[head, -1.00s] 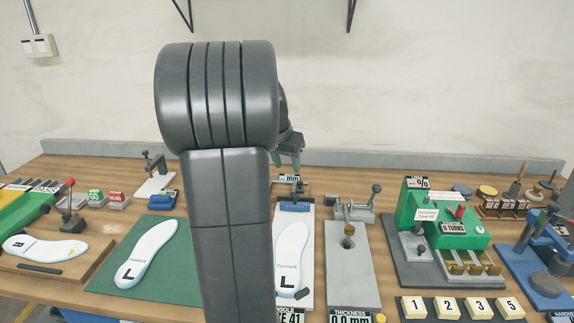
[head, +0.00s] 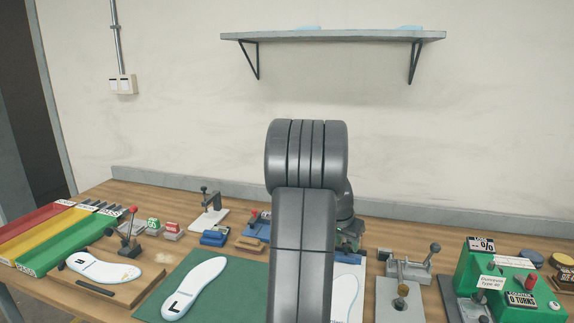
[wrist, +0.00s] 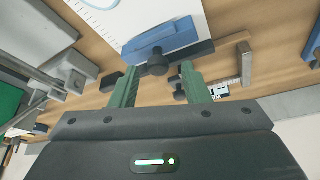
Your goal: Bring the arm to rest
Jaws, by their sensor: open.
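My arm stands raised in the middle of the head view. In that view my gripper is mostly hidden behind my own arm. In the wrist view my gripper (wrist: 158,88) shows two green fingers set apart with nothing held between them. Beyond the fingertips is a blue clamp block (wrist: 165,40) with a dark knob, on a white plate. The fingers look clear of the clamp, but the exact gap cannot be told.
A white insole marked L (head: 193,290) lies on a green mat (head: 235,300). Red, yellow and green trays (head: 60,230) are at left. A green machine (head: 500,285) stands at right, beside a grey fixture (head: 400,290). A wall shelf (head: 335,37) hangs above; the space below it is free.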

